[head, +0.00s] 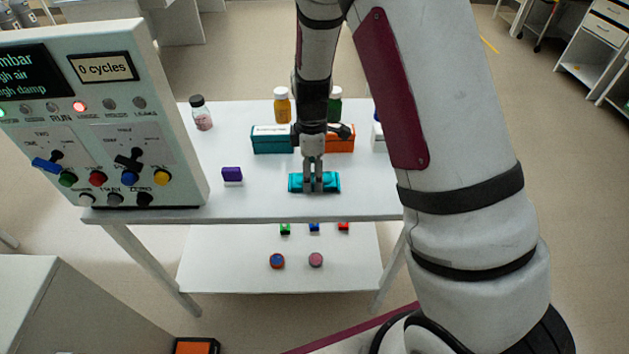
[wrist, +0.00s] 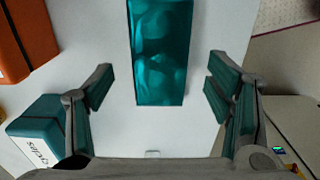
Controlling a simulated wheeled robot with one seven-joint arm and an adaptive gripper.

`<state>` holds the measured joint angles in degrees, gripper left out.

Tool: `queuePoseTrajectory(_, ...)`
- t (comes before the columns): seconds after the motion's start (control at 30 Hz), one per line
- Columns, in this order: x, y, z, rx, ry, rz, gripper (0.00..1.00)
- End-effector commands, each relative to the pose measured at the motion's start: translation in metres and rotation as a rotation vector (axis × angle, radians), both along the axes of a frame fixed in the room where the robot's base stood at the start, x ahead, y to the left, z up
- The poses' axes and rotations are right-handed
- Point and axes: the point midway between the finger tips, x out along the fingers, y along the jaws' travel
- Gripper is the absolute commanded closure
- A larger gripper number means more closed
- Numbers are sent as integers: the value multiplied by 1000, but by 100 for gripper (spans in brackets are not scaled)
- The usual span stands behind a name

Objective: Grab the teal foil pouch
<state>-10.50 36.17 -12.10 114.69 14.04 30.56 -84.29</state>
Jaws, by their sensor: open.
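The teal foil pouch (head: 296,182) lies flat on the white table near its front edge in the head view. In the wrist view the shiny pouch (wrist: 160,55) is at the top middle, running off the top edge. My gripper (head: 313,188) is over the pouch in the head view and hides part of its middle. In the wrist view my gripper (wrist: 157,90) is open, its fingers wide apart on either side of the pouch's line. Nothing is between the fingertips except the pouch's near end, and no contact shows. The exact height above the pouch is unclear.
Behind the pouch stand a teal box (head: 271,141), an orange box (head: 341,143) and bottles, including an amber one (head: 282,106). A purple and white block (head: 232,176) is to the left. A control panel (head: 100,120) stands at the table's left. A lower shelf (head: 220,265) holds small items.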

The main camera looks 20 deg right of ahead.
Motion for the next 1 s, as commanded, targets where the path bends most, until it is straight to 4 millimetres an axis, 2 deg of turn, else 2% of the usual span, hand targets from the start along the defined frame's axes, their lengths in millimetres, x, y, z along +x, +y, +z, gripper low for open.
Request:
queuePoseTrajectory(0.17, 0, 0, -19, 0, 0, 0, 27)
queuePoseTrajectory(0.43, 0, 0, -22, 0, -1, 1, 27)
queuePoseTrajectory(0.67, 0, 0, -22, 0, -1, 1, 79)
queuePoseTrajectory(1.0, 1, 0, -20, 0, -2, 1, 81)
